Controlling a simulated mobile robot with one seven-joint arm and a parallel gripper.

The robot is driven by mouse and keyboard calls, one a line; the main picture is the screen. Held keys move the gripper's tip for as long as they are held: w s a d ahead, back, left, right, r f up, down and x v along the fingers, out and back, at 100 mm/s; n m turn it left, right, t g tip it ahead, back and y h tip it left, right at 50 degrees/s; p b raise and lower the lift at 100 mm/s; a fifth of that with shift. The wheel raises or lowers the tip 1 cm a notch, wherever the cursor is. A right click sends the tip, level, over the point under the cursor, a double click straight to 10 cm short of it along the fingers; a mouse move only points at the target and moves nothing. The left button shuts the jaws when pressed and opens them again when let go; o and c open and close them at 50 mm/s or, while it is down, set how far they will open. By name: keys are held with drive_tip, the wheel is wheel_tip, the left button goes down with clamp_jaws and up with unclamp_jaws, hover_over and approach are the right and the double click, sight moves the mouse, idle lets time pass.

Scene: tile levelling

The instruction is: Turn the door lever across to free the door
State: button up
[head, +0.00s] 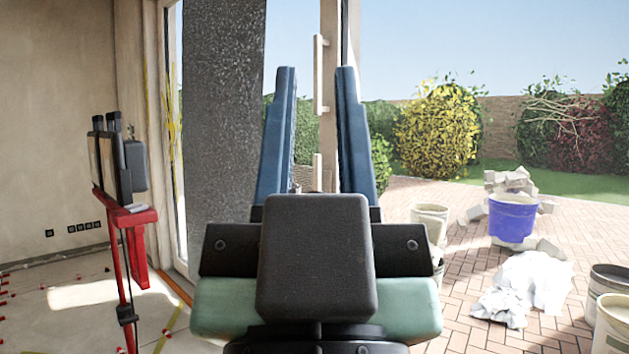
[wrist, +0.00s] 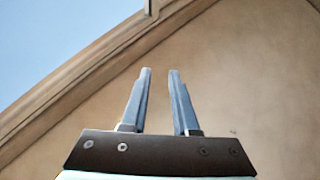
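My gripper (head: 316,72) points away from me with its two blue fingers apart and nothing between them. It also shows open and empty in the wrist view (wrist: 160,72). A pale upright bar (head: 318,75), which looks like the door lever, stands along the left side of a beige door post (head: 329,150). In the head view it appears between the fingertips; I cannot tell how far beyond them it is, and no contact shows. A second short pale piece (head: 317,172) shows lower on the post, partly hidden by my gripper. The wrist view shows no lever.
A dark speckled panel (head: 222,130) stands left of my gripper. A red stand (head: 130,220) with dark devices is at the left. Outside right are a blue bucket (head: 511,217), other buckets, rubble and a white crumpled sheet (head: 525,285) on brick paving (head: 465,270).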

wheel_tip(320, 180, up, 2)
drive_tip(key=shift+r+p, duration=0.25)
drive_tip(key=shift+p, duration=0.85)
clamp_jaws()
wheel_tip(320, 180, up, 25)
drive_tip(key=p, duration=2.4)
drive_tip(key=shift+f+p, duration=0.2)
drive_tip(key=shift+p, duration=0.1)
drive_tip(key=shift+w, duration=0.1)
